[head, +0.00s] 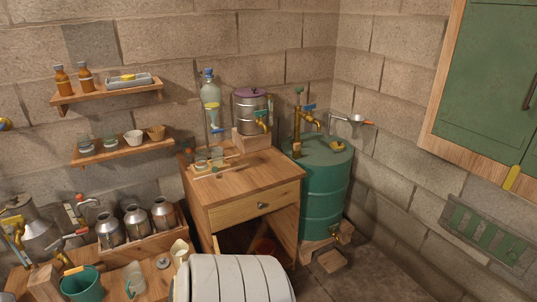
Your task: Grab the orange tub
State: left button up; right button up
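No plainly orange tub stands out. The nearest match is a small orange-tan cup-like vessel (157,132) upright at the right end of the lower wall shelf (124,151); I cannot tell for sure that it is the tub. A white cup (133,138) stands to its left, with a small gap. A reddish vessel (265,247) is partly hidden in the shade under the wooden desk. Neither of my grippers is in view.
The wooden desk (240,186) carries small jars. A green drum (324,190) stands right of it. The low bench holds metal cans (136,221) and a teal bucket (80,287). Two amber bottles (63,81) stand on the upper shelf. Floor at right is mostly clear.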

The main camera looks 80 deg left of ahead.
aim_at(263, 246)
jog(key=i+u, duration=0.25)
jog(key=u, duration=0.2)
jog(key=i+u, duration=0.3)
jog(key=u, duration=0.15)
jog(key=i+l+u, duration=0.15)
jog(key=u, duration=0.3)
jog(key=i, duration=0.1)
